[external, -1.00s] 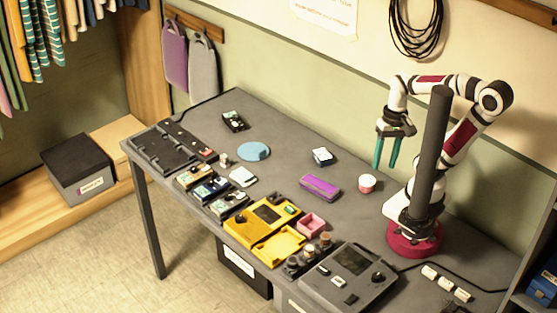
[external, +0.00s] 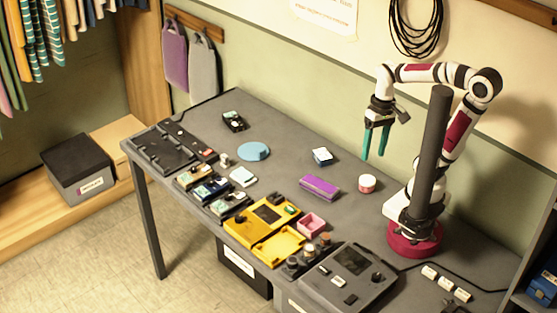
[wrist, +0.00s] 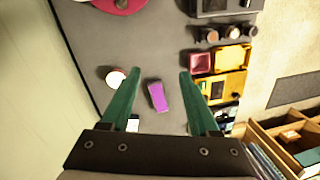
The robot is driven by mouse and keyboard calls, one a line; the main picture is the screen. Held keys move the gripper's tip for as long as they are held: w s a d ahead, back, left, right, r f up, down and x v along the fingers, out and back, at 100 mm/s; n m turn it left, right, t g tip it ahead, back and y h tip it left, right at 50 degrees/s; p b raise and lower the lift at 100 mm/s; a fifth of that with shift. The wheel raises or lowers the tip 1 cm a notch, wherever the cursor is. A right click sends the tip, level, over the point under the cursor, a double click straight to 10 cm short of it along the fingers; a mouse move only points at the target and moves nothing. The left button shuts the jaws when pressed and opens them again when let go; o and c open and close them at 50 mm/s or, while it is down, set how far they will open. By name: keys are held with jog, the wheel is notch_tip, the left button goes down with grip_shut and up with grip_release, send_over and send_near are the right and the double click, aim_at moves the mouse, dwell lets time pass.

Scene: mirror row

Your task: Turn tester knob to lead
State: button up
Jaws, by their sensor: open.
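A yellow box (external: 240,232) with a dark screen, a small black knob (external: 239,218) and an open yellow tray stands at the front middle of the bench. A grey box (external: 322,271) with a dark screen and a black knob (external: 377,277) stands to its right. I cannot tell which is the tester, and no knob marking is readable. My gripper (external: 373,157) is open and empty, pointing down, high over the back of the bench, well away from both boxes. In the wrist view its green fingers (wrist: 161,72) are spread apart; the yellow box (wrist: 230,87) is to their right.
A purple block (external: 319,188), a white-and-red round tin (external: 367,184) and a pink tray (external: 311,224) lie between. Dark round jars (external: 309,252) stand between the boxes. A dark upright post (external: 430,150) rises beside my arm. Bench around the blue disc (external: 253,151) is mostly clear.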

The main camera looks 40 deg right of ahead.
jog(key=w+a+r+n, duration=0.3)
jog(key=w+n, duration=0.3)
jog(key=w, duration=0.2)
jog(key=n+h, duration=0.2)
jog(key=n, duration=2.1)
send_over(239, 217)
notch_tip(239, 217, down, 8)
notch_tip(239, 217, down, 15)
jog(key=shift+w, duration=0.1)
jog(key=shift+f, duration=0.3)
grip_shut()
